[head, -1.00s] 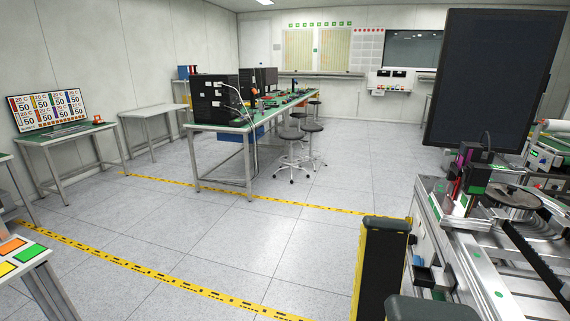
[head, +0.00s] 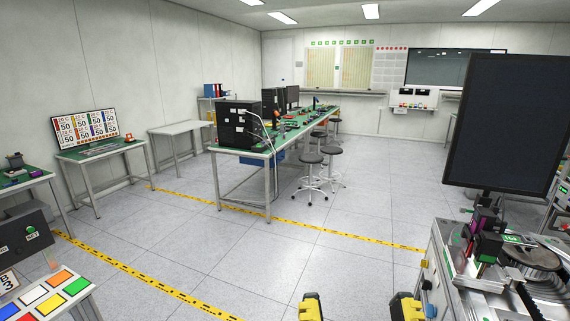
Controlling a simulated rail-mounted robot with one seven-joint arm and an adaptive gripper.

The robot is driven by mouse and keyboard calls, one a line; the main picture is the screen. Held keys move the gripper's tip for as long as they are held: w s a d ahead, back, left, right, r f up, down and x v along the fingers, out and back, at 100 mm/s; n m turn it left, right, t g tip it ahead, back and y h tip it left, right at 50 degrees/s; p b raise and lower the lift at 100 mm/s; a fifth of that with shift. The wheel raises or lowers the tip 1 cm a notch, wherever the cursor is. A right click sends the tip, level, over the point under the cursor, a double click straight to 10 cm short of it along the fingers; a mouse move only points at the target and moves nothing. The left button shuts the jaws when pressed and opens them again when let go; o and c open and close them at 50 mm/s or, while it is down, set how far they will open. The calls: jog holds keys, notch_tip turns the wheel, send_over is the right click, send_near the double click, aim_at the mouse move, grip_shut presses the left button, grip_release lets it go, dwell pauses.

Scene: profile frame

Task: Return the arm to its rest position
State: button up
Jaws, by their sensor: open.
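My gripper (head: 360,308) shows at the bottom edge of the head view, right of centre. Its two yellow-and-black fingertips stand apart with bare floor between them, and nothing is held. The rest of the gripper and most of my arm are below the picture's edge and hidden.
A metal machine frame (head: 470,296) with a dark monitor (head: 508,125) stands close at the right. A panel with coloured squares (head: 45,298) is at the lower left. A long green-topped bench (head: 245,150) and stools (head: 311,159) stand farther back. The floor (head: 290,265) ahead is clear.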

notch_tip(320, 180, up, 20)
jog(key=p, duration=1.6)
jog(key=shift+f, duration=0.15)
notch_tip(320, 180, down, 62)
jog(key=b, duration=6.1)
jog(key=shift+b, duration=0.4)
